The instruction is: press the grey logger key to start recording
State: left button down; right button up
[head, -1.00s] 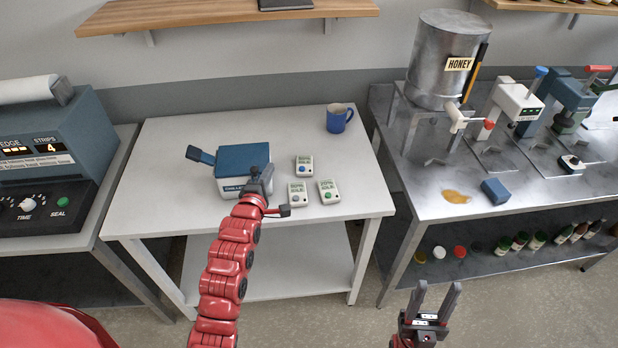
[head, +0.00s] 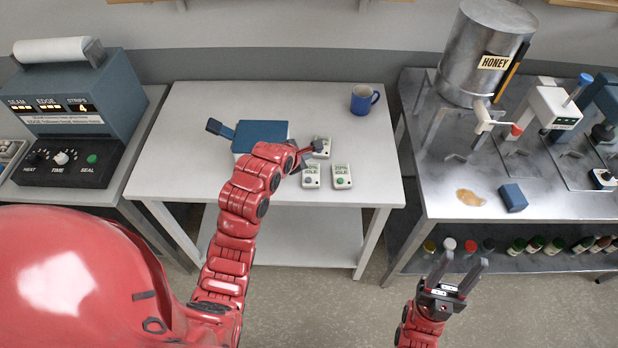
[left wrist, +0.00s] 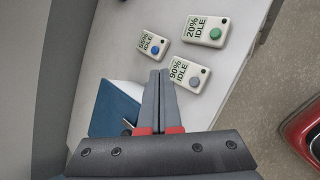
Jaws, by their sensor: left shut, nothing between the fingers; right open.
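Three small white loggers reading IDLE stand on the white table. The 90% logger (head: 312,178) has the grey key (left wrist: 195,81). The 20% logger (head: 342,179) has a green key, and the 65% logger (left wrist: 150,42) behind them has a blue one. My left gripper (head: 316,147) is shut and empty. In the head view it partly covers the 65% logger; in the left wrist view its tips (left wrist: 160,72) appear between the 65% and 90% loggers. I cannot tell its height or contact. My right gripper (head: 455,266) is open and empty, in front of the tables.
A blue-topped device (head: 262,132) stands left of the loggers, close to my left arm. A blue mug (head: 362,99) stands at the back right of the table. A honey tank (head: 485,50) is on the right bench. The table front is clear.

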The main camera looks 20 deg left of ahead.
pick_arm(q)
jog(key=b, duration=0.4)
send_over(311, 175)
jog(key=s, duration=0.4)
jog(key=f, duration=0.8)
jog(key=shift+w+a, duration=0.25)
jog(key=shift+a, duration=0.05)
jog(key=shift+f, duration=0.45)
dwell(0.4)
jog(key=shift+f, duration=0.35)
jog(key=shift+f+b, duration=0.3)
jog(key=shift+f, duration=0.2)
dwell(0.8)
jog(key=shift+r, duration=0.1)
jog(key=shift+r+p, duration=0.6)
jog(key=shift+r, duration=0.2)
